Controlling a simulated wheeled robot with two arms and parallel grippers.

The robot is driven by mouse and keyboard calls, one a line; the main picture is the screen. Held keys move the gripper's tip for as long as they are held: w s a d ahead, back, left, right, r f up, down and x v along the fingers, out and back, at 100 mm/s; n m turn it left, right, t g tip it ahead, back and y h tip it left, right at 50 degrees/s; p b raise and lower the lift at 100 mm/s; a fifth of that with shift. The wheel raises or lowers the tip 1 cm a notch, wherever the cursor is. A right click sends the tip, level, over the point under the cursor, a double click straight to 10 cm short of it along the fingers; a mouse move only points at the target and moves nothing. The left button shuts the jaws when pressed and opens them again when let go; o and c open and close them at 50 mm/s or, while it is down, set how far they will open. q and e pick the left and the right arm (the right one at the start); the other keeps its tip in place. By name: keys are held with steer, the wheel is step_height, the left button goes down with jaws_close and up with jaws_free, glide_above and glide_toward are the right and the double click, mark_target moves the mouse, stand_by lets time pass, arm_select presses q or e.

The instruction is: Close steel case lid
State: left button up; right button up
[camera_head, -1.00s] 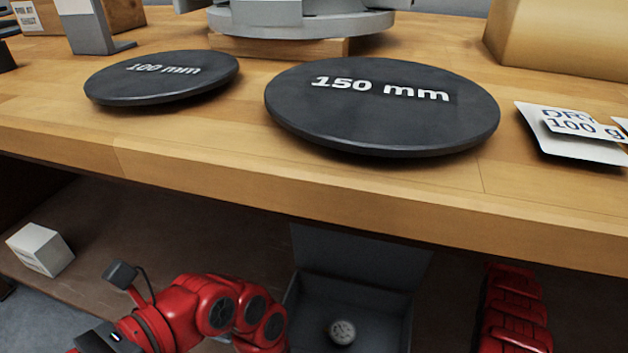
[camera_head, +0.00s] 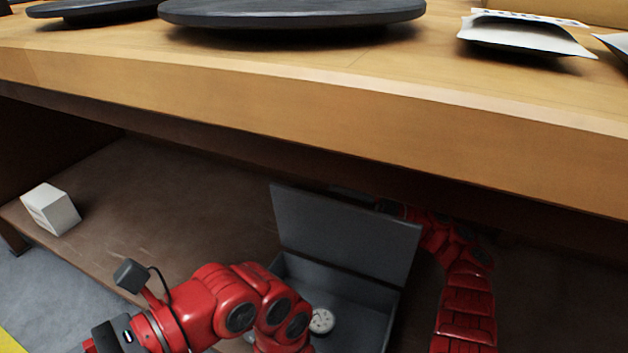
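The grey steel case (camera_head: 358,313) sits on the lower shelf with its lid (camera_head: 345,235) standing open, hinged at the back and raised steeply. A round white-faced gauge (camera_head: 321,321) lies inside it. My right arm reaches in on the right of the case, and my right gripper (camera_head: 368,198) is behind the lid's upper edge, mostly hidden by the lid and in shadow. Its fingers cannot be made out, nor whether it touches the lid. My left arm crosses in front of the case's left side; its gripper fingers are not visible.
The wooden bench top (camera_head: 330,110) overhangs the shelf close above the lid. A small white box (camera_head: 51,209) sits at the shelf's left end. The shelf (camera_head: 165,200) between box and case is clear. A black disc (camera_head: 290,12) and a white packet (camera_head: 525,38) lie on the bench.

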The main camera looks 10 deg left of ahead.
mark_target(321, 193)
steer(key=x, duration=0.5)
steer(key=shift+a, duration=0.35)
jaws_close()
stand_by(1.1)
